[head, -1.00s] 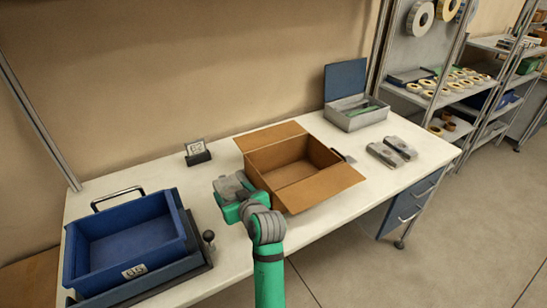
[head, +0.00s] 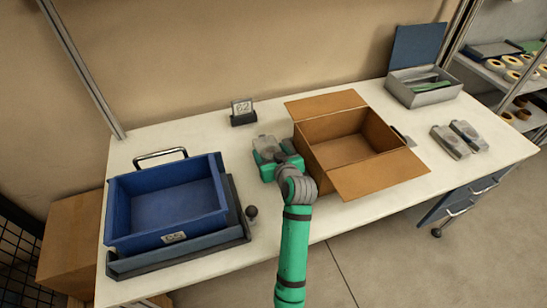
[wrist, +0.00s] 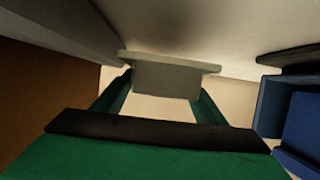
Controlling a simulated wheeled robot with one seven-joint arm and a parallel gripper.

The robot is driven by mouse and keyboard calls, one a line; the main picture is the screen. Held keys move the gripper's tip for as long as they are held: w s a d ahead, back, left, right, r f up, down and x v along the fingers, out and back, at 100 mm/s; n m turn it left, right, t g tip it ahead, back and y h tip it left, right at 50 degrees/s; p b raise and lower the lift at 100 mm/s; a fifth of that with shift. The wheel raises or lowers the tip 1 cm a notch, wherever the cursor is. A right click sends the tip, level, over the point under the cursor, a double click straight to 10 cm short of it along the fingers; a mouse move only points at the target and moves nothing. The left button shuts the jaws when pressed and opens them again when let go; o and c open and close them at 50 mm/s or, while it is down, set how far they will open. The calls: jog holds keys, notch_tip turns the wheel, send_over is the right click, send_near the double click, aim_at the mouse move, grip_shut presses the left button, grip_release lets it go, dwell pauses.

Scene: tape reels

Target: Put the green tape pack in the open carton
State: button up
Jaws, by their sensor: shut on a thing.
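The open carton (head: 381,172) is brown cardboard with its flaps folded out, and it stands on the white table. Its visible floor is bare. My gripper (head: 278,152) is just left of the carton, outside it. It is shut on a pale grey pack (head: 266,142) with a rounded raised top. In the wrist view the grey pack (wrist: 165,78) sits between my green fingers. I cannot tell whether any green around the pack is its own or only my gripper's. I also cannot tell whether the pack touches the table.
A blue bin (head: 165,232) on a dark tray stands at the left. A small sign (head: 242,112) stands behind my gripper. Two grey packs (head: 450,142) lie right of the carton. A grey box (head: 425,97) with a raised blue lid and something green inside stands at the back right.

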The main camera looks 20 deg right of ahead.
jog(key=shift+f, duration=1.85)
jog(key=o, duration=0.9)
jog(key=shift+f, duration=0.15)
